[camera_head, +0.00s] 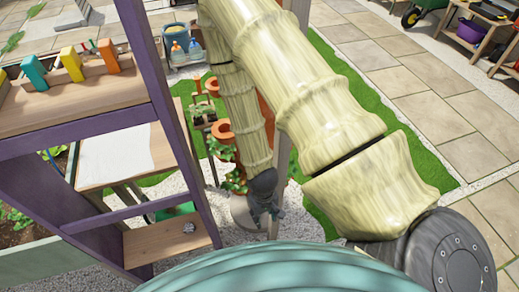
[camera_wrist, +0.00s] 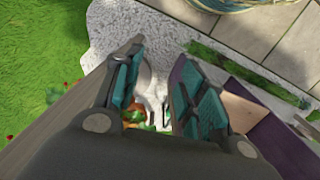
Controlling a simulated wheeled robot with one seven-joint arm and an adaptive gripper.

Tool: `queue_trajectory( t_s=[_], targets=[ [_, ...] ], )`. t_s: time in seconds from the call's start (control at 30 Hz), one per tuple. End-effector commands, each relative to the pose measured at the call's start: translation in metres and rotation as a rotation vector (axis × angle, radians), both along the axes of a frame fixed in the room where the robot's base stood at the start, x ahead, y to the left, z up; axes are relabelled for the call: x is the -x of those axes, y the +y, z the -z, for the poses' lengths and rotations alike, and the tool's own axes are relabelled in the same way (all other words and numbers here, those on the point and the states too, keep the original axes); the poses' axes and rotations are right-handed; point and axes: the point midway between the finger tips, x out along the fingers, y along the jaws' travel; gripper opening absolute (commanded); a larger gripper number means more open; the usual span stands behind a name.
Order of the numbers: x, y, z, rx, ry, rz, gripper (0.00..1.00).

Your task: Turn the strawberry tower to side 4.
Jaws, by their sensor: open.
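The terracotta strawberry tower (camera_head: 222,131) stands in the middle of the head view, with cup-like pockets and green plants on its left side. My arm hides most of it, so I cannot read which side faces where. My gripper (camera_head: 267,203) points down near the tower's lower part in the head view. In the wrist view, my gripper (camera_wrist: 165,72) is open, its two teal-padded fingers apart. A bit of orange and green shows low between the fingers; I cannot tell whether a finger touches anything.
A purple-framed wooden shelf (camera_head: 178,120) with coloured-handled tools stands close on the left. A table with a white sheet (camera_head: 115,155) is behind it. A blue bucket (camera_head: 176,38) and bottles stand at the back. Paving (camera_head: 420,85) on the right is open.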

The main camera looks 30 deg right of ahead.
Motion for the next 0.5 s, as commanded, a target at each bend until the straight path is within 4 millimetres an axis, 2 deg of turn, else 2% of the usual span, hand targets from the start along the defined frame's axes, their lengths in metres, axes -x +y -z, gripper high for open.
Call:
queue_trajectory(
  t_s=[0.03, 0.2, 0.5],
  targets=[
    [-0.019, -0.006, -0.005, 0.007, -0.002, 0.015, 0.41],
    [-0.067, -0.026, -0.036, 0.038, 0.022, 0.067, 0.41],
    [-0.131, -0.061, -0.108, 0.110, 0.051, 0.160, 0.41]
  ],
)
